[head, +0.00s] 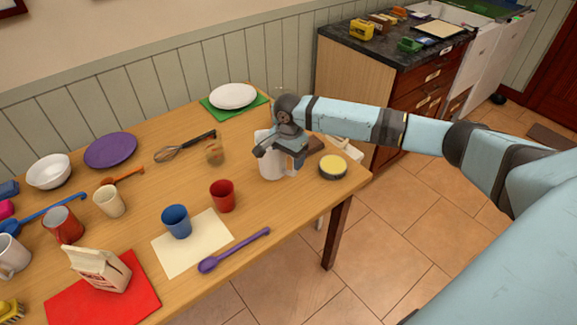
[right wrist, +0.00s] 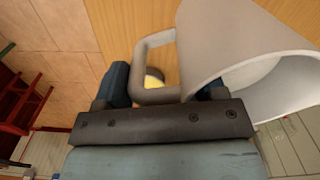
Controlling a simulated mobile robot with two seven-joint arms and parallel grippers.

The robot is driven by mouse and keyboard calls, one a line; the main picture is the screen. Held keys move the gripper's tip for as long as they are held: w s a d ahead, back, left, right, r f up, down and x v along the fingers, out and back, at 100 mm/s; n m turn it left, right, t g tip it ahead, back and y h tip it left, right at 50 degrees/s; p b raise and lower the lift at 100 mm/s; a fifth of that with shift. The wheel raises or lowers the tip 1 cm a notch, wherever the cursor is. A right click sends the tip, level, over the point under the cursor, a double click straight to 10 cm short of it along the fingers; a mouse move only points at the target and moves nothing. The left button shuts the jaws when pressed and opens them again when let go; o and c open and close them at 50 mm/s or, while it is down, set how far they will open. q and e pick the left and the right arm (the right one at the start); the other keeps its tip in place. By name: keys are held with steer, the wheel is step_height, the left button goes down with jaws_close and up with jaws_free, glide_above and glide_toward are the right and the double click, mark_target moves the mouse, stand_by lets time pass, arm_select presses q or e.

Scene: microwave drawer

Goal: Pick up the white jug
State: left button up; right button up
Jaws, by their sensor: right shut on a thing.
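The white jug (head: 270,165) is near the right end of the wooden table, upright, with its base at or very close to the tabletop. My right gripper (head: 282,148) reaches it from the right and is shut on it, covering part of its upper side. In the right wrist view, the jug's handle (right wrist: 154,42) lies between the two fingers of my right gripper (right wrist: 165,90), and the wide jug body (right wrist: 215,40) fills the right side. My left gripper is not in view.
A round tin with a yellow top (head: 333,166) stands just right of the jug. A small glass jar (head: 215,152) and a red cup (head: 222,196) stand to its left. The table's right edge is close by.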

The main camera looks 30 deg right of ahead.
step_height(320, 180, up, 15)
steer(key=shift+p, duration=0.3)
steer(key=shift+f, duration=0.1)
stand_by(0.9)
